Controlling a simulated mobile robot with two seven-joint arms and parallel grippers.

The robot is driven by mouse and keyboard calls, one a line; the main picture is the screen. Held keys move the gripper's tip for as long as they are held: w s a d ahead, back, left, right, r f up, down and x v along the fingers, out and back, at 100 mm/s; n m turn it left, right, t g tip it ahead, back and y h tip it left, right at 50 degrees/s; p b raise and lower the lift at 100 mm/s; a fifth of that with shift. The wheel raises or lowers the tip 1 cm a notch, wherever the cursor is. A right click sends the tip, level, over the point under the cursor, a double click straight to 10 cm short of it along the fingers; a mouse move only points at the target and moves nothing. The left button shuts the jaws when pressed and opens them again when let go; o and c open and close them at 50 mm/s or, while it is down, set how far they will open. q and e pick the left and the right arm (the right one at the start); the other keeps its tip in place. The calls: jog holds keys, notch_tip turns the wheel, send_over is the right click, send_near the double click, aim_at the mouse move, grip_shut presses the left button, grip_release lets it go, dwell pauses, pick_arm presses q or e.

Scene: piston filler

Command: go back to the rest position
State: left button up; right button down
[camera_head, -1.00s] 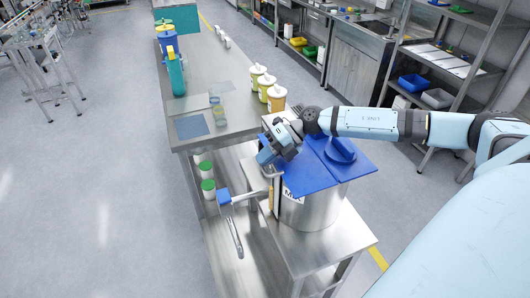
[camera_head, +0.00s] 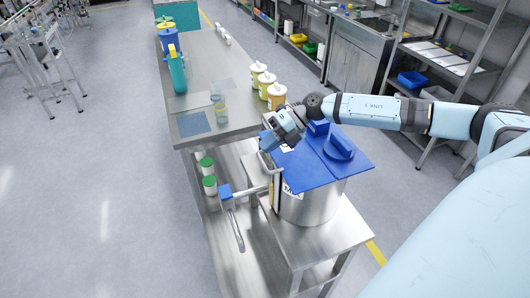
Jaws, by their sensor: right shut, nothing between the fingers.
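My right arm comes in from the right over the piston filler. Its gripper (camera_head: 270,142) is shut and empty, beside the left edge of the blue lid; whether it touches the lid I cannot tell. A blue block (camera_head: 225,192) and a steel spout (camera_head: 236,230) stick out to the tank's left. My left gripper is not in view.
Green-lidded jars (camera_head: 209,184) sit on the lower shelf.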

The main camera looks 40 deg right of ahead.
notch_tip(320, 180, up, 10)
jog(key=d+b, duration=0.1)
jog(key=b, duration=0.1)
jog(key=shift+s+d+f, duration=0.25)
jog(key=shift+s+d, duration=0.05)
jog(key=shift+s, duration=0.1)
